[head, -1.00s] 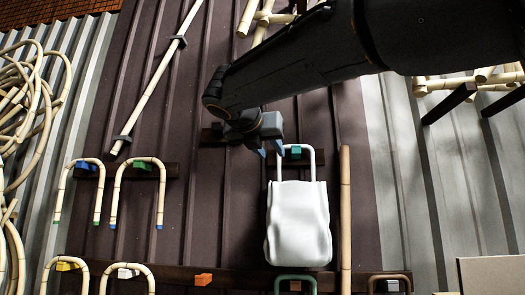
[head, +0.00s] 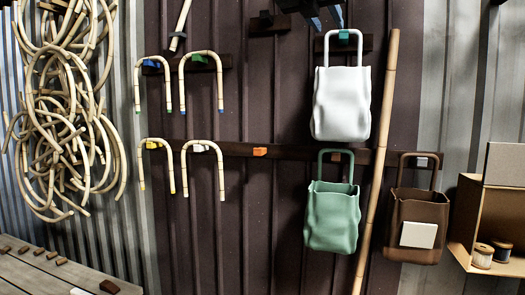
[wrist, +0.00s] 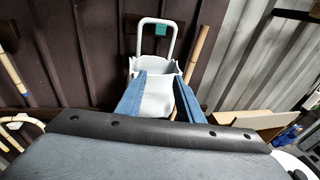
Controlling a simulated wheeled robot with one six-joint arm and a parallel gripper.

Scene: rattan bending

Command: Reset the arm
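My gripper (head: 326,18) shows only as two blue fingertips at the top edge of the head view, just above the white bag's handle. In the wrist view my gripper (wrist: 158,95) has its two blue fingers apart, with nothing held between them. The white bag (head: 341,105) hangs upright by its handle on a teal peg (head: 344,36). The white bag (wrist: 157,97) also shows beyond and between the fingers in the wrist view. The rest of my arm is out of the head view.
A green bag (head: 332,218) and a brown bag (head: 415,222) hang below on the dark rail. Several bent rattan pieces (head: 200,85) hang at left, beside rattan coils (head: 65,110). A long pole (head: 378,150) leans right of the white bag. A cardboard box (head: 492,205) stands at right.

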